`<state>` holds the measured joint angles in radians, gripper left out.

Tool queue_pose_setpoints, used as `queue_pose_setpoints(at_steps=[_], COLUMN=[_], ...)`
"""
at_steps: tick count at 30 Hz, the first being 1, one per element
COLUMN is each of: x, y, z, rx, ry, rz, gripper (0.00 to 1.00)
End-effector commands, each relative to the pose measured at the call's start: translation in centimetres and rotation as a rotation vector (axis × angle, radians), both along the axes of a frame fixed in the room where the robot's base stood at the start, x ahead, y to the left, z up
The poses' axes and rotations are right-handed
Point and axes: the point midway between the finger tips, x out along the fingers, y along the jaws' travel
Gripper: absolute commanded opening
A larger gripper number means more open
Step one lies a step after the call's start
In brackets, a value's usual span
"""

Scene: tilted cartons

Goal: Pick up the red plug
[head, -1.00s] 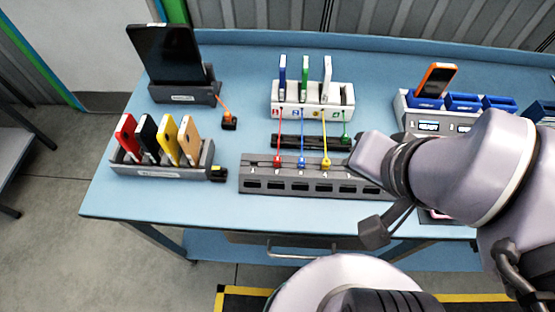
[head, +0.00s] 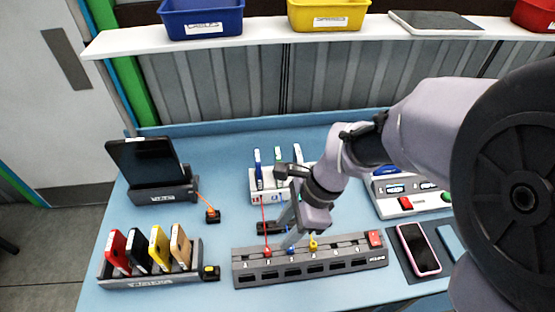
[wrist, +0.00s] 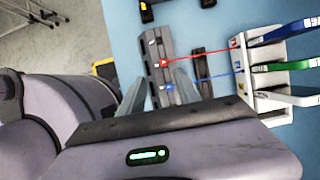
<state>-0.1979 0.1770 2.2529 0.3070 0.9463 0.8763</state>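The red plug (head: 267,251) sits at the left of the dark grey socket strip (head: 300,283), with a red cable running back to the white stand (head: 257,197). Beside it are a blue plug (head: 291,246) and a yellow plug (head: 313,243). My gripper (head: 287,222) is over the bench behind the strip, right of the red plug and apart from it. The wrist view shows my gripper's two fingers (wrist: 157,86) spread and empty. The red plug (wrist: 163,62) shows just beyond them, and the blue plug (wrist: 168,87) appears between them. The yellow plug is hidden there.
A rack of coloured cards (head: 150,280) and a tablet on a dock (head: 162,195) stand at left. A pink-framed phone (head: 418,248) lies right of the strip. A shelf (head: 260,35) with bins runs above the bench. Taut cables cross the space behind the strip.

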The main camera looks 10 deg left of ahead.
Motion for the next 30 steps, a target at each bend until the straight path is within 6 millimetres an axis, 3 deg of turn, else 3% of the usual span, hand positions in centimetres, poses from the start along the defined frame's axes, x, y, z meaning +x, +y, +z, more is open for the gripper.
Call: queue_pose_setpoints(at_steps=[1,3,11,18,24,30], x=[-0.2,-0.3,-0.4,-0.2,-0.2,-0.2], y=[0.5,1.2,2.3,3.8,3.9,3.9], z=[-2.0,-3.6,-6.1,-10.3,-10.1,-10.1], rx=[-0.002,-0.001,-0.001,-0.001,-0.001,-0.001], ry=[0.003,0.002,-0.001,-0.001,-0.003,-0.003], rz=[0.002,0.003,0.002,0.003,0.002,0.002], gripper=[0.40,0.40,0.40,0.40,0.40,0.01])
